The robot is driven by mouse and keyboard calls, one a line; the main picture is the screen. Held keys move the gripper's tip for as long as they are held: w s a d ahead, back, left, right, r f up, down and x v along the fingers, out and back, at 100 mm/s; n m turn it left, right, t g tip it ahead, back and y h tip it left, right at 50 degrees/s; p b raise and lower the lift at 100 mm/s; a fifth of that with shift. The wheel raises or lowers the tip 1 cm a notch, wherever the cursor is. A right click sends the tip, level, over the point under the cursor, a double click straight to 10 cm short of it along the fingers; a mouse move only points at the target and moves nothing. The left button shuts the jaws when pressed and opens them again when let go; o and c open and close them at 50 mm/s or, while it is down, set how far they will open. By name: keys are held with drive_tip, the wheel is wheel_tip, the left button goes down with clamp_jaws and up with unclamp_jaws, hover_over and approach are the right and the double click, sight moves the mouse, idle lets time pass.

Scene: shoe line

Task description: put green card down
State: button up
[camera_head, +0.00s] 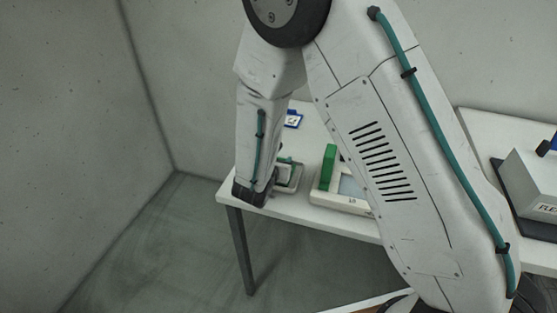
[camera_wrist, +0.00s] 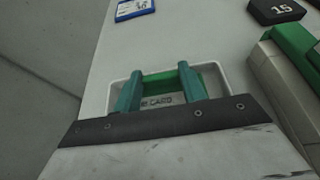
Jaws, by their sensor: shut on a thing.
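The green card (camera_wrist: 165,80) shows in the wrist view between the two teal fingers of my gripper (camera_wrist: 160,72), which is shut on it. The card is over or in a shallow white tray (camera_wrist: 221,77) with lettering ending in "CARD" on its floor. I cannot tell whether the card touches the tray floor. In the head view the tray (camera_head: 297,181) is near the left front corner of the white table, with my gripper (camera_head: 284,161) at it. My arm hides part of this spot, and the card is hard to make out there.
A blue-edged card (camera_head: 292,119) lies farther back on the table (camera_head: 313,112). A pale device with a green block (camera_head: 329,166) stands just right of the tray. The table's left edge is close.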

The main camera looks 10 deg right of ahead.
drive_tip(key=shift+f, duration=0.2)
drive_tip(key=o, duration=1)
drive_tip(key=shift+f, duration=0.1)
drive_tip(key=shift+c, duration=0.2)
drive_tip(key=shift+r, duration=0.25)
drive_tip(key=v, duration=1.2)
drive_tip(key=shift+r, duration=0.1)
